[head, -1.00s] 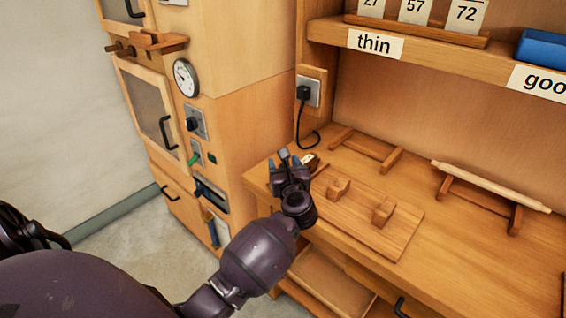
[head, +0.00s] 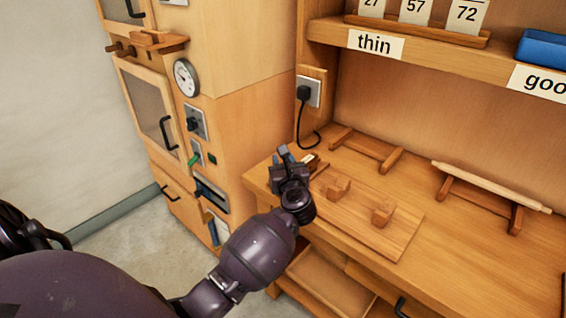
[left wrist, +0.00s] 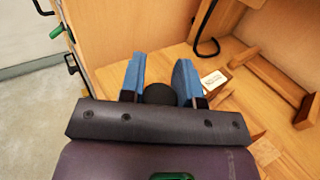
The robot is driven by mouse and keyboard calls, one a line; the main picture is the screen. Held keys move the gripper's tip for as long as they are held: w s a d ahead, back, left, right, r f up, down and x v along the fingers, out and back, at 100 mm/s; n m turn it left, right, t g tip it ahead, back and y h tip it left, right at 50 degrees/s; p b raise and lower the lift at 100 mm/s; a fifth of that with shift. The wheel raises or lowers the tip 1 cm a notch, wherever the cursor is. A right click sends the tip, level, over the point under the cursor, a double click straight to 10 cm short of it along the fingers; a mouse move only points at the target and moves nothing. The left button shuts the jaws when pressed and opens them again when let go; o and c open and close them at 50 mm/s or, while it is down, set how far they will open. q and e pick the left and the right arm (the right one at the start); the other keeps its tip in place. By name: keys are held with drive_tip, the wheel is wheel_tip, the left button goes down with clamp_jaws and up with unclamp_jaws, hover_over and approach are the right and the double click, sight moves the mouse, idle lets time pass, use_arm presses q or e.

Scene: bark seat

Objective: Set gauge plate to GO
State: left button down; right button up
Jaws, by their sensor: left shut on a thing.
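My left gripper (head: 287,156) is over the near left corner of the bench, at the far left end of a wooden board. In the left wrist view its two blue fingers (left wrist: 160,76) stand on either side of a dark round knob (left wrist: 160,95), and the gripper is shut on it. A small white label (left wrist: 213,78) with print too small to read lies on the wood just right of the fingers; it also shows beside the gripper in the head view (head: 309,159). The gauge plate itself cannot be made out clearly; the gripper hides part of that spot. My right gripper is out of view.
The wooden board (head: 385,240) carries two small blocks (head: 337,188) (head: 383,212). A rack (head: 367,150) and a rolling pin (head: 490,186) on another stand lie behind. A cabinet (head: 250,130) with a dial stands left. A black cord (head: 309,138) hangs from a socket.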

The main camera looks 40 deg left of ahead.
use_arm(q)
drive_tip(key=w, duration=0.2)
drive_tip(key=w+b, duration=0.1)
drive_tip(key=w, duration=0.1)
drive_tip(key=shift+d+f, duration=0.15)
drive_tip(key=shift+f, duration=0.05)
drive_tip(key=shift+w+r, duration=0.3)
drive_tip(key=shift+w, duration=0.3)
drive_tip(key=shift+d, duration=0.1)
drive_tip(key=c, duration=1.1)
unclamp_jaws()
drive_tip(key=shift+w, duration=0.1)
drive_tip(key=shift+o, duration=1.4)
drive_tip(key=shift+w+f, duration=0.1)
drive_tip(key=shift+f, duration=0.05)
